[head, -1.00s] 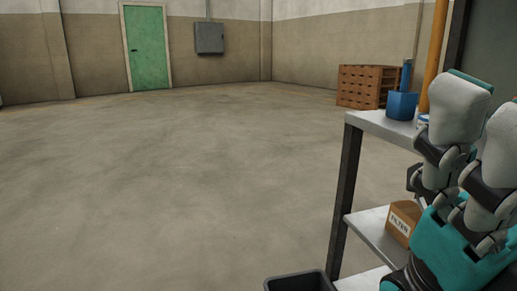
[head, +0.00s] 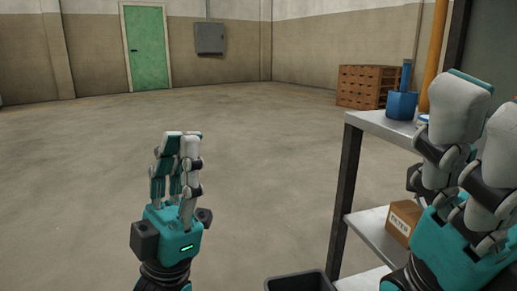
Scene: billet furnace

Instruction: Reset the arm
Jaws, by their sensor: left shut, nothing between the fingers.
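My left gripper (head: 181,146) is teal, grey and white. It stands upright over open floor at the lower middle left of the head view, with its fingers together and nothing held. My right gripper (head: 484,112) is large and close at the right edge, in front of the metal shelf (head: 366,122). The edge of the picture cuts off part of it, so I cannot tell whether it is open or shut. I see nothing in it.
A blue container (head: 401,105) stands on the shelf top. A cardboard box (head: 403,220) sits on a lower shelf. A dark bin (head: 300,281) is at the bottom. Wooden crates (head: 362,87) stand by the far wall, which has a green door (head: 146,47). The floor (head: 250,150) is clear.

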